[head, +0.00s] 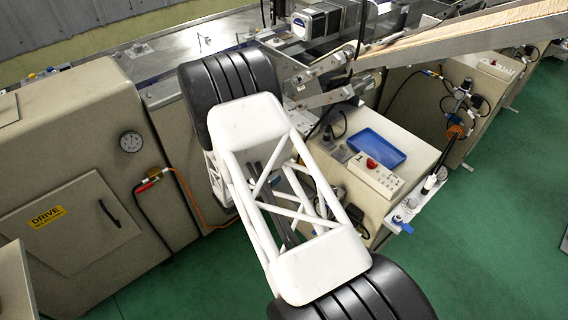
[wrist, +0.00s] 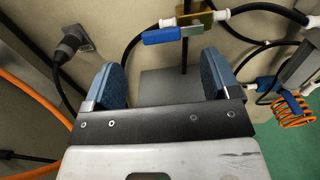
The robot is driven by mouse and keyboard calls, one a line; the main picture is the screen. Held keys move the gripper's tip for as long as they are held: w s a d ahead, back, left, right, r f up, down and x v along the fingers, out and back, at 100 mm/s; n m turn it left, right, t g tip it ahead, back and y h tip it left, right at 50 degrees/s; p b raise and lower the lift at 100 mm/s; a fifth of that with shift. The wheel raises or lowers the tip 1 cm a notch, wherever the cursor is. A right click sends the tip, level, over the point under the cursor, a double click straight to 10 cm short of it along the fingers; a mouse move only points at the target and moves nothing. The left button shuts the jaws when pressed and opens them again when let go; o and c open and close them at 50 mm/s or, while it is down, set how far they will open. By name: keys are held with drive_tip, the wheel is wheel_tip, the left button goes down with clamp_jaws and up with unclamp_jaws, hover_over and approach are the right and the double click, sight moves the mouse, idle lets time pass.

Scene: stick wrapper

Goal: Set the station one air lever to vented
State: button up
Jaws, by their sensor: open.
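In the wrist view a blue lever handle (wrist: 162,35) lies roughly level, pointing left from a small brass-coloured valve body (wrist: 197,20) with white fittings and black hoses. My gripper (wrist: 162,68) is open, with blue-padded fingers spread and nothing between them. The lever shows just above the gap between the fingertips, apart from them; the exact distance is unclear. In the head view my white arm hides the gripper. A blue lever (head: 402,224) shows there at the front corner of the near station; I cannot tell if it is the same one.
In the wrist view an orange coiled hose (wrist: 293,108) hangs at right, and a black plug with cable (wrist: 72,42) is at left. In the head view a blue tray (head: 376,148) and a control box with a red button (head: 375,175) sit on the station top. Green floor is open at right.

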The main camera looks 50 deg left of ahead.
drive_tip(key=shift+w, duration=0.1)
drive_tip(key=w, duration=0.7)
drive_tip(key=shift+w, duration=0.3)
drive_tip(key=c, duration=1.3)
